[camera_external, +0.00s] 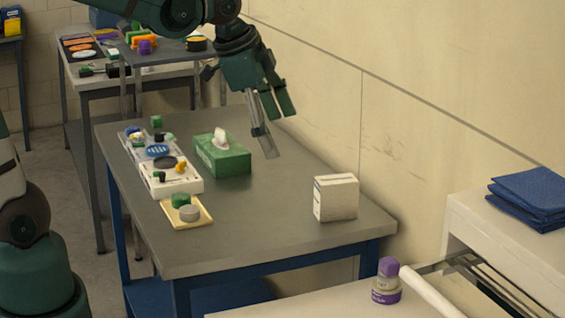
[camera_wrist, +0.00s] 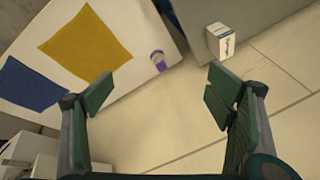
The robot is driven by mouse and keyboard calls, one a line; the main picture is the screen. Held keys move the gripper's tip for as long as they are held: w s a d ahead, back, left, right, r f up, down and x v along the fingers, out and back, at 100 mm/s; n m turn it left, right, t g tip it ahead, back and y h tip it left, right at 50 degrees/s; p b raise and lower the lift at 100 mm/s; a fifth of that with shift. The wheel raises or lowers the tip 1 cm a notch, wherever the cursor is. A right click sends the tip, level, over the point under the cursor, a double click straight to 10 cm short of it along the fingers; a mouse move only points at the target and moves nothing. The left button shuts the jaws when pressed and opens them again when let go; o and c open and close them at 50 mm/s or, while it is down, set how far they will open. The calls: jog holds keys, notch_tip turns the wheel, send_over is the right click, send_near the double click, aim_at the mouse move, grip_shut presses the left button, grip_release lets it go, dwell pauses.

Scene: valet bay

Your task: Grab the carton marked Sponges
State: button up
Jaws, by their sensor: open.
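A small white carton (camera_external: 336,198) stands upright near the front right corner of the grey table, its marking too small to read. In the wrist view a white carton (camera_wrist: 220,41) with dark print sits at the edge of a grey surface, at the upper right. My gripper (camera_external: 274,130) hangs in the air above the back of the table, up and to the left of the carton and apart from it. In the wrist view my gripper (camera_wrist: 160,98) has its fingers spread wide with nothing between them. The carton lies beyond the right fingertip.
A green tissue box (camera_external: 222,157), a white tray (camera_external: 184,186) of small items and a yellow tray (camera_external: 190,222) fill the table's left side. A wall (camera_external: 330,90) runs along the back. A purple-topped jar (camera_external: 387,284) stands in front. The table around the carton is clear.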

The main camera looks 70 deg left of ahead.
jog(key=w+a+f+m+g+p, duration=0.15)
jog(key=w+a+m, duration=0.3)
jog(key=w, duration=0.45)
jog(key=m+g+p, duration=0.2)
jog(key=m+p, duration=0.1)
jog(key=m, duration=0.3)
send_near(336, 179)
jog(key=s+d+r, duration=0.2)
jog(key=s+d, duration=0.1)
jog(key=d, duration=0.2)
jog(key=w+a+f, duration=0.1)
jog(key=f, duration=0.1)
jog(key=w+a+f+m+g+p, duration=0.1)
jog(key=a+f, duration=0.1)
jog(key=f, duration=0.1)
jog(key=w+a+f+m, duration=0.1)
jog(key=w+a+f, duration=0.1)
jog(key=shift+f+m+h, duration=0.25)
jog(key=shift+f+h, duration=0.05)
jog(key=shift+a+f, duration=0.2)
jog(key=shift+f, duration=0.15)
jog(key=shift+f, duration=0.1)
jog(key=shift+f, duration=1.2)
jog(key=shift+p, duration=0.3)
jog(key=shift+w+f+p, duration=0.15)
jog(key=shift+f+p, duration=0.2)
jog(key=shift+f, duration=2.25)
